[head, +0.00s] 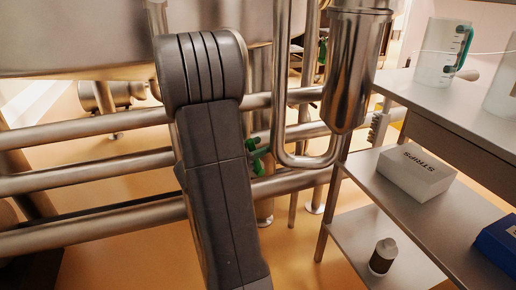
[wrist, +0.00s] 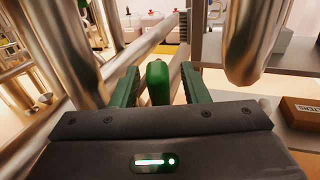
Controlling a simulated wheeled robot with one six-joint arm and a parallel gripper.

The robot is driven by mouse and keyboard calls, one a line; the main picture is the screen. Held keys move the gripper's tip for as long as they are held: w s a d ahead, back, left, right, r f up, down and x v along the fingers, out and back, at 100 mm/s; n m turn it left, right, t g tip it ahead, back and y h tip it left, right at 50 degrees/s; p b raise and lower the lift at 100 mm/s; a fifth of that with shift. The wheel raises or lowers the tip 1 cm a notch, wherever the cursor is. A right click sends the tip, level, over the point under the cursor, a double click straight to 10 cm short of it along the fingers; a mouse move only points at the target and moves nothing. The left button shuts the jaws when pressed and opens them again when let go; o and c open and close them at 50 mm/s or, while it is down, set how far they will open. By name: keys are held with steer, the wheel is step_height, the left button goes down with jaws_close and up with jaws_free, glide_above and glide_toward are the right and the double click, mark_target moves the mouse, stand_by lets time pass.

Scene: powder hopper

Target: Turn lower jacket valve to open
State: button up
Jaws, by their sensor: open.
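A green valve handle (wrist: 158,85) stands between the two green fingers of my gripper (wrist: 160,72) in the wrist view. The fingers are open, one on each side of it, and gaps show between them and the handle. In the head view my dark arm hides most of the gripper. Small green parts (head: 257,160) show at the arm's right edge, by the lower steel pipes; I cannot tell there which are handle and which are fingers. How the handle joins its pipe is hidden.
Thick steel pipes (head: 80,175) run across behind my arm. A steel cylinder (head: 356,70) and a bent pipe (head: 283,120) stand close to the right. A shelf unit (head: 445,215) farther right holds a white box (head: 415,172) and jugs (head: 443,52).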

steer(key=shift+c, duration=0.4)
jaws_close()
steer(key=d+y+p, duration=0.1)
steer(key=p, duration=0.2)
steer(key=shift+w+r+g, duration=0.3)
steer(key=shift+r+g, duration=0.05)
steer(key=shift+g, duration=0.05)
steer(key=shift+w+d+f+g+y+p, duration=0.5)
steer(key=shift+y+p, duration=0.2)
steer(key=shift+p, duration=0.6)
steer(key=shift+s, duration=0.1)
steer(key=shift+o, duration=0.4)
jaws_free()
steer(key=shift+r, duration=0.1)
